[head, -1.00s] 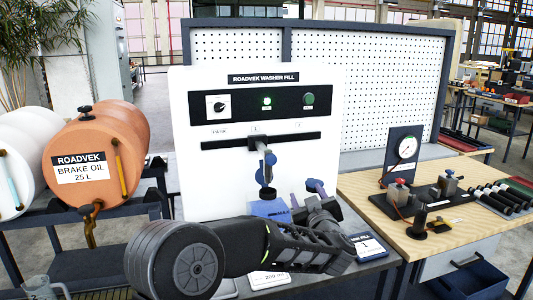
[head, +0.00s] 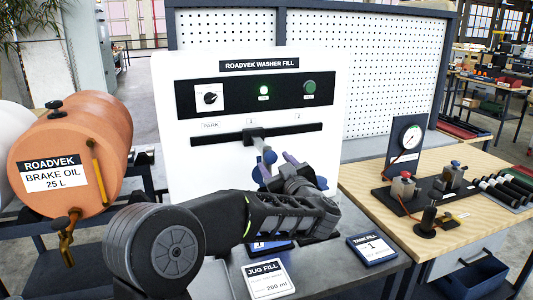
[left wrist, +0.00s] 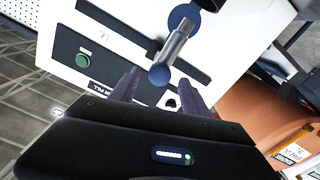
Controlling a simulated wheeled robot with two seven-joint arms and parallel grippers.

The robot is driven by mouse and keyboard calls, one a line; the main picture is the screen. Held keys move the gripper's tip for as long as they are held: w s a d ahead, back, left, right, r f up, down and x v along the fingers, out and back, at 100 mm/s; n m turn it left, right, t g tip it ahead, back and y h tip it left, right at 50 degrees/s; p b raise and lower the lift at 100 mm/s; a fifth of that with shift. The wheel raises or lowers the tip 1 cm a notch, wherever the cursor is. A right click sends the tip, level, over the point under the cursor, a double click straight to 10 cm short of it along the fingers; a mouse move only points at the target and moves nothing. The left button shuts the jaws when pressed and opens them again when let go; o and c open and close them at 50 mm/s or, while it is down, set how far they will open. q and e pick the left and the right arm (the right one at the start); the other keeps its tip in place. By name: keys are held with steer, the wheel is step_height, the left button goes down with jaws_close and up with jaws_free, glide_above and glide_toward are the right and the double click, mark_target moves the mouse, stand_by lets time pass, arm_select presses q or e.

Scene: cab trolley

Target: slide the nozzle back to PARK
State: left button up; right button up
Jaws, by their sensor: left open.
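The nozzle's dark slider (head: 253,135) sits on the black slot of the white washer fill panel, below label 1 and right of the PARK label (head: 210,125). A grey stem with blue ball (head: 270,156) hangs from it. In the left wrist view, the nozzle's grey rod (left wrist: 175,46) and blue ball show between and just beyond my fingertips. My left gripper (head: 274,176) is open at the nozzle, its purple fingers apart in the left wrist view (left wrist: 157,84). Whether a finger touches the ball I cannot tell. My forearm hides the nozzle's lower part. My right gripper is out of view.
The panel has a knob (head: 210,97), a lit green lamp (head: 264,90) and a green button (head: 309,87). JUG FILL (head: 268,279) and TANK FILL (head: 372,249) cards lie on the grey bench. A gauge stand (head: 408,140) is right.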

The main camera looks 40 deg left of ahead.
mark_target(267, 153)
arm_select(q)
steer(key=p+x, duration=0.2)
steer(key=x, duration=0.5)
steer(key=shift+w+a, duration=0.1)
steer(key=shift+a, duration=0.05)
steer(key=shift+c, duration=0.4)
jaws_close()
stand_by(0.9)
